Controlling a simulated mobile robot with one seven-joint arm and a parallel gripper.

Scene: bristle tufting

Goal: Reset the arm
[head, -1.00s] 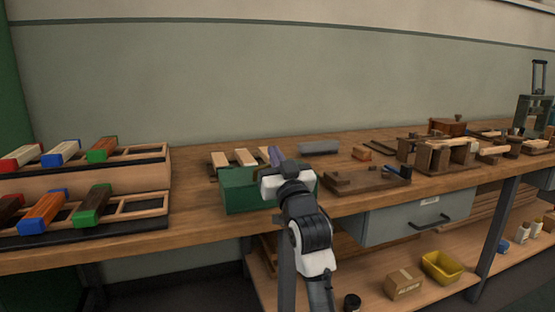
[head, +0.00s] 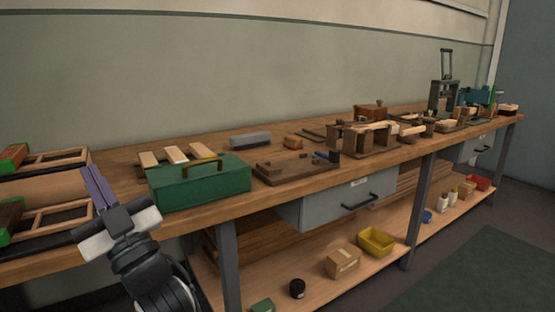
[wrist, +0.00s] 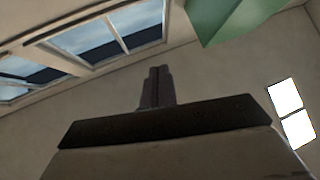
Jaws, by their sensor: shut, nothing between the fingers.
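My gripper (head: 97,188) is at the lower left of the head view, in front of the bench's front edge and to the left of the green toolbox. Its purple-grey fingers point up and are shut together with nothing between them. In the wrist view the closed fingers (wrist: 157,87) stand up at the middle, touching no object that I can see.
A green toolbox (head: 205,186) stands near the front edge of the wooden bench (head: 117,157). Racks with coloured blocks (head: 12,157) are at the left, partly behind my arm. A grey drawer (head: 325,208) hangs under the bench. A yellow bin (head: 376,242) sits on the lower shelf.

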